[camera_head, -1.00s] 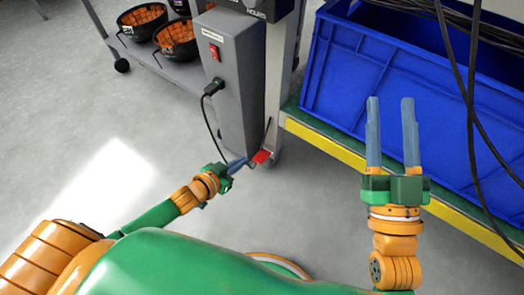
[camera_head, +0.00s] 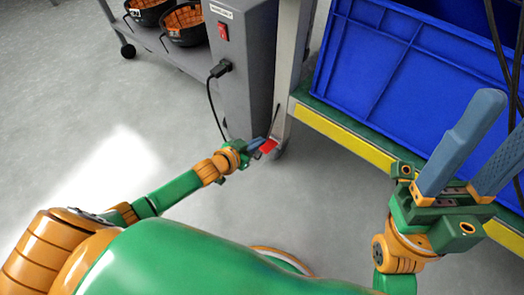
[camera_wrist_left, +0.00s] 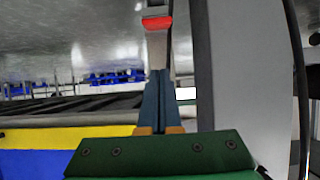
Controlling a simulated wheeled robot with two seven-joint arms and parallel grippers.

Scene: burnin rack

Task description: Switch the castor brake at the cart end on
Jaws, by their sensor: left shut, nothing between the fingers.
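The castor brake is a small red pedal (camera_head: 268,147) at the foot of a grey post, low over the floor. It also shows as a red tab (camera_wrist_left: 157,23) at the top of the left wrist view. My left gripper (camera_head: 260,143) is shut and empty, its blue fingertips right by the pedal's left side. In the left wrist view its closed fingers (camera_wrist_left: 158,72) point towards the pedal. I cannot tell whether they touch it. The castor wheel is mostly hidden. My right gripper (camera_head: 508,112) is open and empty at the right edge, away from the brake.
A grey box (camera_head: 243,75) with a red switch and a plugged-in black cable stands beside the post. A blue crate (camera_head: 390,75) sits on a green shelf with a yellow edge (camera_head: 345,139). Black bowls (camera_head: 184,26) stand on a cart behind. The floor at left is clear.

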